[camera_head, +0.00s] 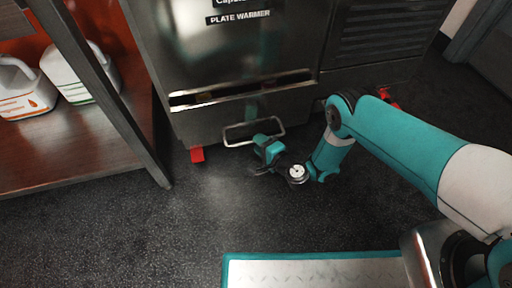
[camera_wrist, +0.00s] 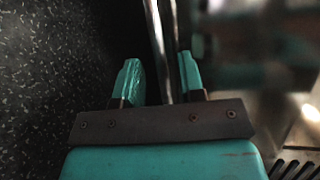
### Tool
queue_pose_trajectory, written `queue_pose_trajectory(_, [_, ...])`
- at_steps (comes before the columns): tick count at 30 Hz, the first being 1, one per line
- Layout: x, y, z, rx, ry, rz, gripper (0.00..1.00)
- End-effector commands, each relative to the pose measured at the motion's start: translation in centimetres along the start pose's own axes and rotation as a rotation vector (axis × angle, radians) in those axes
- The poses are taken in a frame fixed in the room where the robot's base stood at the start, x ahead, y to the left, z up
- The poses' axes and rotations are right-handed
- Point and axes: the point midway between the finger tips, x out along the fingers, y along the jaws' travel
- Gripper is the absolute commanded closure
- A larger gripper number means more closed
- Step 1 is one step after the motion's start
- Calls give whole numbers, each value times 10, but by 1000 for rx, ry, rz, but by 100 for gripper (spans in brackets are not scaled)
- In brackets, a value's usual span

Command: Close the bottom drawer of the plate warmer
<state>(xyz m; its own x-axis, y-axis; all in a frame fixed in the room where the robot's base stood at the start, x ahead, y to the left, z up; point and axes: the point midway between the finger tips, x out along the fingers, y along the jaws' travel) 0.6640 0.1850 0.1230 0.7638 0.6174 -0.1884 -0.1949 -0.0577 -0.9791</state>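The plate warmer (camera_head: 225,55) is a steel cabinet with a "PLATE WARMER" label. Its bottom drawer (camera_head: 215,120) stands a little out, with a dark gap along its top edge. A metal loop handle (camera_head: 236,144) sticks out from the drawer front. My gripper (camera_head: 266,150) is low at the right part of this handle. In the wrist view, my two teal fingers (camera_wrist: 160,80) are apart, with the handle bar (camera_wrist: 154,25) passing between them. A gap shows beside the left finger; whether the right finger touches the bar cannot be told.
A wooden shelf (camera_head: 75,148) with white jugs (camera_head: 75,75) stands at the left, its post near the cabinet. Red feet (camera_head: 197,155) show under the cabinet. Dark speckled floor (camera_head: 150,235) in front is clear.

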Motion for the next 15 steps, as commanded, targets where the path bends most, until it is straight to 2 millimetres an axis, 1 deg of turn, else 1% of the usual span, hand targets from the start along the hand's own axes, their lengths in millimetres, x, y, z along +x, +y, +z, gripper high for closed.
queue_pose_trajectory(1, [8,3,1,-4,-4,-4,64])
queue_pose_trajectory(6, [20,1,0,-1,-2,-2,64])
queue_pose_trajectory(15, [22,-2,0,0,-1,-2,64])
